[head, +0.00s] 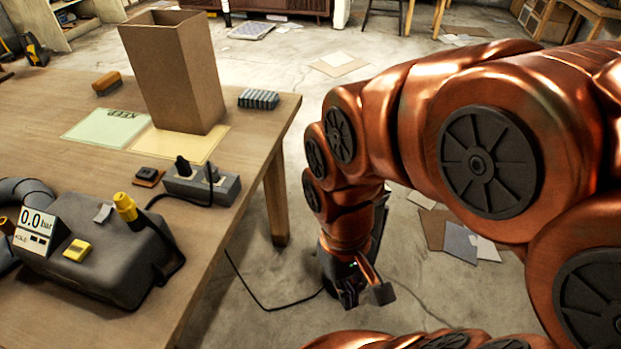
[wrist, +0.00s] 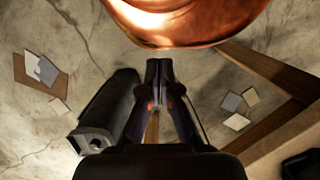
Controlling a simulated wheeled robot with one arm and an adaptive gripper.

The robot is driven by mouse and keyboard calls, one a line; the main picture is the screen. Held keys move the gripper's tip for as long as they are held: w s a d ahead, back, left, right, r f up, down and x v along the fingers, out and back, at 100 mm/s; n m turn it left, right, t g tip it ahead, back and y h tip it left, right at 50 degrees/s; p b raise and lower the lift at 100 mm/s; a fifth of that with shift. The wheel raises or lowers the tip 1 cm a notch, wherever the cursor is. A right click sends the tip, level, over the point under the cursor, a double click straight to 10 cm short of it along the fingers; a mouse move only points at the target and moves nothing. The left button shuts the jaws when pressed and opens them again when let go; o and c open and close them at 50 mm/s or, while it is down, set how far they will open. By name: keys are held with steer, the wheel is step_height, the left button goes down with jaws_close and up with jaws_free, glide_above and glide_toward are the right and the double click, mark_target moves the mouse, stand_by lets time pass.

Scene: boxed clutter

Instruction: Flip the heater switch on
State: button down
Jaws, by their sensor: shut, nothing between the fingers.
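A dark upright box, which looks like the heater (wrist: 107,108), stands on the floor left of my gripper in the wrist view. A lighter grey panel shows on its near end, but I cannot make out a switch on it. In the head view a dark edge of it (head: 381,225) shows behind my wrist; the rest is hidden by my arm. My gripper (head: 352,292) points down beside the table, above the floor. In the wrist view my gripper (wrist: 159,66) has its fingers together and empty, apart from the dark box.
The wooden table (head: 235,170) fills the left. It bears a tall cardboard box (head: 175,80), a power strip (head: 203,186) and a dark machine reading 0.0 bar (head: 110,262). A black cable (head: 250,290) runs over the floor. Flat sheets (head: 460,240) lie on otherwise open floor.

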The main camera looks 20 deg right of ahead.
steer(key=shift+a, duration=0.1)
stand_by(0.3)
steer(key=w+d+r+y, duration=0.2)
steer(key=w+d, duration=0.1)
steer(key=w, duration=0.9)
steer(key=w+d+r+y, duration=0.15)
steer(key=w+d, duration=0.25)
steer(key=w, duration=0.8)
steer(key=w+d+f+t, duration=0.1)
steer(key=w+d+f, duration=0.2)
steer(key=w+d, duration=0.4)
steer(key=w+d+f+n+t+y+p, duration=0.1)
steer(key=w+d+f, duration=0.2)
steer(key=w+d, duration=0.4)
steer(key=shift+w+d, duration=0.2)
steer(key=shift+d, duration=2.95)
steer(key=shift+y, duration=0.25)
